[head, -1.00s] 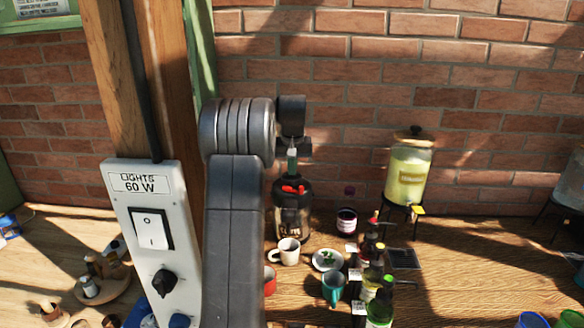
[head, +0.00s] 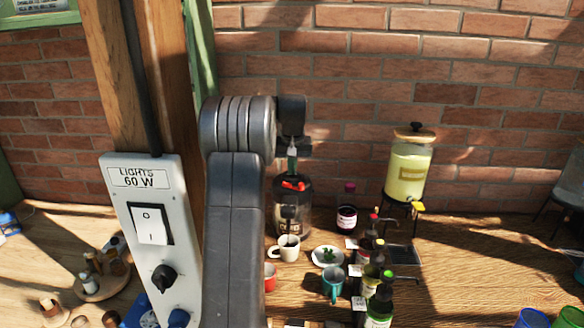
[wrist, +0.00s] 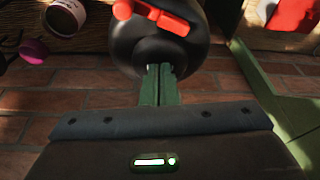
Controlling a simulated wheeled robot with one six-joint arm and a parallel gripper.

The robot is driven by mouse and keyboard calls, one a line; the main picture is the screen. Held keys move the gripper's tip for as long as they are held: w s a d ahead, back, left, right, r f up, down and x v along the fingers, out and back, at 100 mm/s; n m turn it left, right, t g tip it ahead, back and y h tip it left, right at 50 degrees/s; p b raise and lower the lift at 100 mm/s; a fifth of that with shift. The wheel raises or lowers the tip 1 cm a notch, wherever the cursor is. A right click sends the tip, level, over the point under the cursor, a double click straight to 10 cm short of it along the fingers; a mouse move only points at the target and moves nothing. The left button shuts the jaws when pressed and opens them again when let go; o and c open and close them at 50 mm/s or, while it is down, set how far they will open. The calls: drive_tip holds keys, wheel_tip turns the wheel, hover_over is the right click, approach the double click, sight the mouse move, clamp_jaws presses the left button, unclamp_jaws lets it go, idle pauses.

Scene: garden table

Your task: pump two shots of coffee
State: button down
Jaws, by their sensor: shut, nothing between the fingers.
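The dark coffee pump pot (head: 292,212) stands at the back of the table near the brick wall, with a red part (head: 293,185) on top. In the wrist view its rounded black top (wrist: 158,48) and red part (wrist: 150,15) are close to the fingers. My gripper (head: 292,160) is just above the pot, pointing down, its green fingers shut with nothing between them. The fingertips also show in the wrist view (wrist: 159,72), against the black top; I cannot tell whether they touch it. A white mug (head: 285,250) stands in front of the pot.
Right of the pot are a dark jar (head: 347,217), a small plate (head: 328,257), a teal mug (head: 333,285) and several bottles (head: 378,300). A yellow drink dispenser (head: 408,172) stands farther right. The light switch box (head: 150,235) and post are left of my arm.

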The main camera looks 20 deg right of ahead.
drive_tip(key=shift+w+p+v, duration=0.25)
drive_tip(key=shift+p+v, duration=0.35)
drive_tip(key=shift+v, duration=0.5)
drive_tip(key=shift+d+r, duration=0.1)
drive_tip(key=shift+r, duration=0.05)
drive_tip(key=w+v, duration=0.1)
drive_tip(key=v, duration=0.5)
drive_tip(key=shift+w+d, duration=0.15)
drive_tip(key=shift+d, duration=0.05)
idle(0.4)
drive_tip(key=shift+s+a+b+x, duration=0.1)
drive_tip(key=shift+s+x, duration=0.15)
drive_tip(key=shift+x, duration=0.9)
drive_tip(key=shift+s+a+b+x, duration=0.1)
drive_tip(key=shift+s+x, duration=0.15)
drive_tip(key=shift+x, duration=0.85)
drive_tip(key=shift+s+a+b+x, duration=0.1)
drive_tip(key=shift+s+x, duration=0.15)
drive_tip(key=shift+x, duration=0.9)
